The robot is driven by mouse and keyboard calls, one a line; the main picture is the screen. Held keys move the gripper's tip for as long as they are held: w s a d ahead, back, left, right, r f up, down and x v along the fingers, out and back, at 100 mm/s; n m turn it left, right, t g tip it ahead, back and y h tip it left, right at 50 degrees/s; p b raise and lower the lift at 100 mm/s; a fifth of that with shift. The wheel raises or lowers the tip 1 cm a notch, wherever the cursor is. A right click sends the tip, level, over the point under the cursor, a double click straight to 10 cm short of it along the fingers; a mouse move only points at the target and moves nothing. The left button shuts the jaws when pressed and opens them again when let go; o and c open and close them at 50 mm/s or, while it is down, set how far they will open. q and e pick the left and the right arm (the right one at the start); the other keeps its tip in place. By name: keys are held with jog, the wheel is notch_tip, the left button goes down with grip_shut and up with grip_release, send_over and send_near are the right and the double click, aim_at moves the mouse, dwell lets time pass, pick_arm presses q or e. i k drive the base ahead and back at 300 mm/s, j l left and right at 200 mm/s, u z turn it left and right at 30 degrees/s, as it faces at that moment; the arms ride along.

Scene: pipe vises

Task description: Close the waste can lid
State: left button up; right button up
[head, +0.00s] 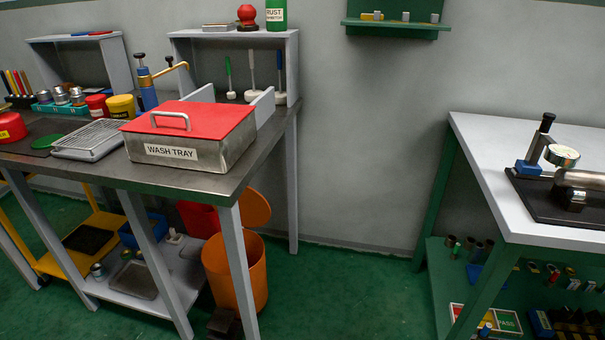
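The waste can (252,266) is an orange cylinder on the green floor, partly behind a front leg of the steel bench. Its round orange lid (255,208) stands raised and tilted back at the can's rear, so the can is open at the top. The bench leg hides part of the can and part of the lid. A dark piece (222,322) sits low at the can's front left and may be its pedal. Neither of my grippers is in view.
The steel bench (215,184) with a red-lidded wash tray (190,132) stands above and left of the can. A green-framed table (486,158) holding a gauge and vise stands at the right. The green floor (335,290) between them is clear.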

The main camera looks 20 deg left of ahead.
aim_at(255, 210)
jog(key=j+z, duration=0.6)
jog(key=j, duration=0.2)
jog(key=k+j+z, duration=0.25)
jog(key=j+z, duration=0.3)
jog(key=j, duration=0.2)
jog(key=k+j+z, duration=0.15)
jog(key=j+z, duration=0.15)
